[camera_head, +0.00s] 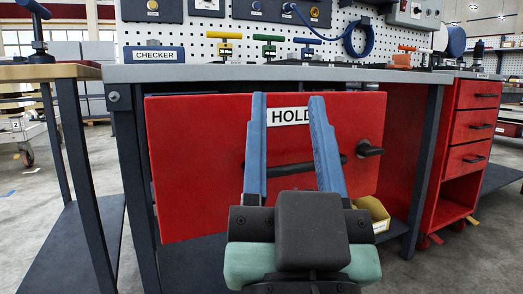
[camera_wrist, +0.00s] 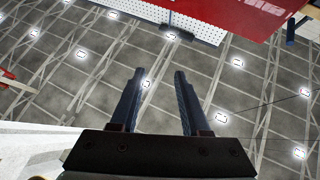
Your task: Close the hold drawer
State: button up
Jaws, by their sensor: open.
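The hold drawer (camera_head: 210,125) has a large red front with a white label reading HOLD and a dark horizontal bar handle (camera_head: 294,167). It hangs under the grey bench top, and its front appears to stand forward of the bench legs. My gripper (camera_head: 288,98) is open, its two blue fingers pointing up in front of the drawer in the head view. The fingers hide part of the label and handle. I cannot tell whether they touch the drawer. In the wrist view, my gripper (camera_wrist: 155,75) is open with nothing between the fingers.
A bench top (camera_head: 240,74) with a pegboard and tools lies above the drawer. A red drawer cabinet (camera_head: 470,140) stands at the right. A yellow bin (camera_head: 374,212) sits below the drawer. A wooden-topped table (camera_head: 45,72) is at the left. Floor shows at the lower left.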

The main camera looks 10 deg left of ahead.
jog(key=w+f+g+y+p, duration=0.1)
jog(key=p, duration=0.1)
jog(key=w+a+f+m+g+y+p, duration=0.1)
jog(key=p, duration=0.2)
jog(key=w+f+g+y+p, duration=0.1)
jog(key=g+p, duration=0.1)
jog(key=shift+w+a+m+p, duration=0.1)
jog(key=shift+a+m+p, duration=0.25)
jog(key=shift+m+p, duration=0.05)
grip_shut()
jog(key=m+g+y+p, duration=0.5)
jog(key=m+p, duration=0.5)
jog(key=p, duration=0.9)
send_near(184, 177)
jog(key=shift+g+h, duration=0.5)
jog(key=shift+h, duration=0.1)
jog(key=x, duration=0.3)
jog(key=r+x, duration=0.1)
jog(key=x, duration=0.2)
jog(key=shift+w+a+r, duration=0.2)
jog(key=shift+w+a, duration=0.1)
jog(key=shift+a, duration=0.05)
